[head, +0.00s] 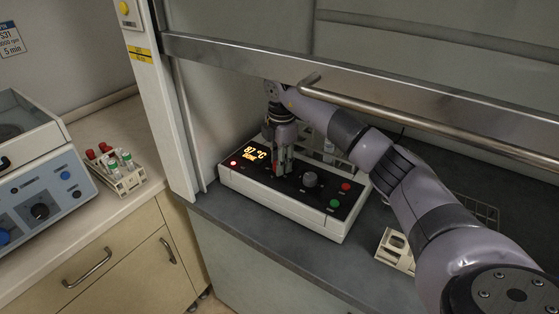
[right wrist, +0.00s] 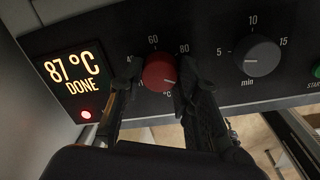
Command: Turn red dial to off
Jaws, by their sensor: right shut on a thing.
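The red dial (right wrist: 159,73) sits on the black front panel of a white heating device (head: 290,208), with temperature marks such as 60 and 80 around it. My right gripper (right wrist: 157,82) has one finger on each side of the dial and is shut on it; it also shows in the head view (head: 283,170), reaching down to the panel. There the fingers mostly hide the dial. The dial's pointer mark is hard to make out. The display (right wrist: 72,75) reads 87 °C DONE, and a red light (right wrist: 86,114) glows below it. My left gripper is not in view.
A grey minute dial (right wrist: 257,55) is right of the red one. Red (head: 346,186) and green (head: 334,203) buttons sit farther right. The hood sash handle (head: 430,118) crosses above my right arm. A tube rack (head: 122,175) and centrifuge (head: 35,185) stand left.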

